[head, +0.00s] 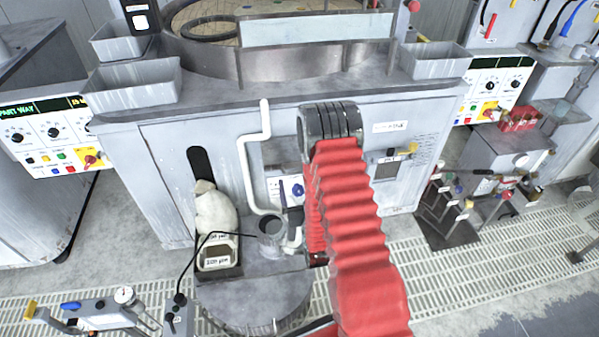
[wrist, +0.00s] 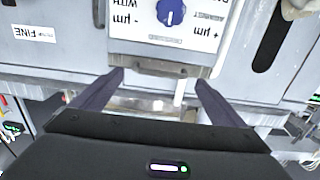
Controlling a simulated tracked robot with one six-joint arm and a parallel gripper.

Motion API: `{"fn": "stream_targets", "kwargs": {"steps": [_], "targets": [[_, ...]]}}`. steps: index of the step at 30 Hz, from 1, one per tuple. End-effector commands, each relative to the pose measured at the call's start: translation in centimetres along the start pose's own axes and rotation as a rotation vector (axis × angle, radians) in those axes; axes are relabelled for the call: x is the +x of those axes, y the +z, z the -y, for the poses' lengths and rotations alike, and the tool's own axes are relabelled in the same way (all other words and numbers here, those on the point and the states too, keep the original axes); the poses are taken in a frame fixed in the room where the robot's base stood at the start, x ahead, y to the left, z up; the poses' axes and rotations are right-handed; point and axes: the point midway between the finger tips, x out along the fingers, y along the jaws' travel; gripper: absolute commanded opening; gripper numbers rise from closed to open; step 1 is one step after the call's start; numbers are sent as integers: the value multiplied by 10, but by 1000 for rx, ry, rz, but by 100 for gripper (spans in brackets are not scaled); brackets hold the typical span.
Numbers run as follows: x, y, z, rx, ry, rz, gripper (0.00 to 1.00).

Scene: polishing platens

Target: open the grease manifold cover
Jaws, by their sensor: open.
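In the wrist view my gripper (wrist: 160,80) is open, with its two dark fingers apart and nothing between them. A white panel with a blue knob (wrist: 170,12) is just beyond the fingertips, its lettering upside down. A grey lip or bar (wrist: 160,68) runs along the panel's edge, between the fingertips; I cannot tell whether they touch it. In the head view the panel with the blue knob (head: 298,190) is on the machine front, partly behind my red arm, which also hides most of my gripper. No part is clearly readable as the grease manifold cover.
A white bent pipe (head: 243,170) stands left of the panel. Below it, a round grey stand (head: 250,295) holds a metal cup (head: 271,232) and labelled tray (head: 219,262). Valves with coloured knobs (head: 455,205) stand at the right. Floor grating (head: 470,255) is open at right.

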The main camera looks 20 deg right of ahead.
Motion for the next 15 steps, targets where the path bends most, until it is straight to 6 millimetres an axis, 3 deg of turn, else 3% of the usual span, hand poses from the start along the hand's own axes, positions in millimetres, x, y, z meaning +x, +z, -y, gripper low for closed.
{"fn": "stream_targets", "kwargs": {"steps": [9, 15], "targets": [[47, 0, 0, 0, 0, -2, 94], [61, 0, 0, 0, 0, 0, 94]]}}
